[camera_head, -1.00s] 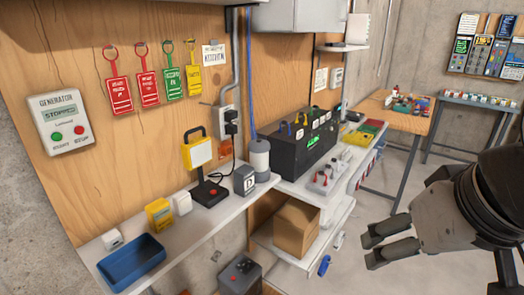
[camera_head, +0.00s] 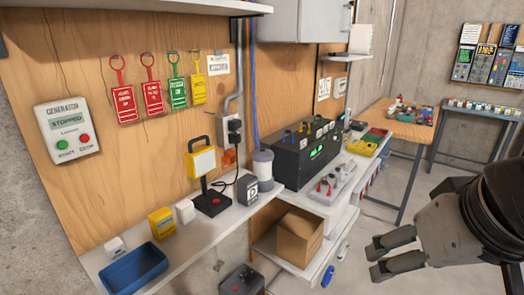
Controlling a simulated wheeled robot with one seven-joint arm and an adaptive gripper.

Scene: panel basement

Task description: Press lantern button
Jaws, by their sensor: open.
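The lantern (camera_head: 202,162) is a yellow-framed lamp with a white face on a dark stand, upright on the white wall shelf. Its black base carries a red button (camera_head: 215,201). A dark cord runs from the base area up toward the wall outlet. My gripper (camera_head: 370,260) is at the right of the view, open and empty, pointing left. It is well to the right of the lantern and apart from it, with floor and the lower shelves between them in the picture.
On the shelf (camera_head: 185,258) stand a blue tray (camera_head: 133,268), a yellow box (camera_head: 161,223), small white boxes and a grey block marked D (camera_head: 247,189). A grey cylinder (camera_head: 263,163) and a black panel box (camera_head: 305,155) stand right of the lantern. A cardboard box (camera_head: 300,240) sits lower.

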